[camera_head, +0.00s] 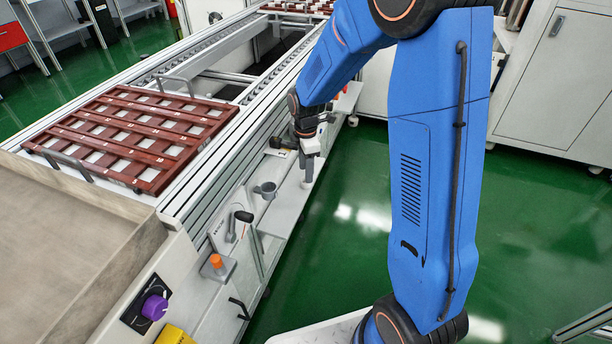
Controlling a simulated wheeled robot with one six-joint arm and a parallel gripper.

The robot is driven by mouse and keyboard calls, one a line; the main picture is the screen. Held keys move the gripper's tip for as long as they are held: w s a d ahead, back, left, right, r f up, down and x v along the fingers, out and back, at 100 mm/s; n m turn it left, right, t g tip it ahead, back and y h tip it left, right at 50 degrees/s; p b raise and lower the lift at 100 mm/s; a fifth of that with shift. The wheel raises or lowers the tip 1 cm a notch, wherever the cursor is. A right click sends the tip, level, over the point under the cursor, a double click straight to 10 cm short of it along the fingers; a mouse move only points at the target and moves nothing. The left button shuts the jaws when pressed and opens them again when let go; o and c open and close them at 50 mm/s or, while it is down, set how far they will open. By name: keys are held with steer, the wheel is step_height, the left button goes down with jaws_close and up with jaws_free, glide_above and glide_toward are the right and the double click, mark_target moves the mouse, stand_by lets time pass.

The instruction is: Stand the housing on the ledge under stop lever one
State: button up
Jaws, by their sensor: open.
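My gripper (309,180) hangs pointing down over the narrow light ledge (287,212) on the conveyor's side. Its jaws are open; they are small here, and I cannot see clearly what is between them. A small grey cup-shaped part (265,189), which may be the housing, is at the ledge to the left of my gripper. A black-knobbed lever (243,216) is in front of a labelled plate nearer the camera. A second dark-topped lever (281,143) is farther along, behind my gripper. I cannot read which is stop lever one.
Dark red slatted trays (135,135) lie on the conveyor. An orange knob (216,261), a purple knob (155,307) and a yellow part (174,335) are at the near end. My blue arm hides much of the middle. Green floor (345,250) is clear right of the ledge.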

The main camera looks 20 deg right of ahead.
steer(key=s+d+r+m+t, duration=0.15)
steer(key=s+r, duration=0.25)
steer(key=r, duration=0.4)
steer(key=s+d+r+m, duration=0.1)
steer(key=s+r+m, duration=0.25)
steer(key=r, duration=0.45)
steer(key=s+d+r+m+t, duration=0.1)
steer(key=s+m, duration=0.5)
steer(key=s, duration=0.6)
steer(key=s+d+r+m+t, duration=0.2)
steer(key=s+d+r+m, duration=0.2)
steer(key=s, duration=0.9)
steer(key=m, duration=0.3)
steer(key=shift+r, duration=0.3)
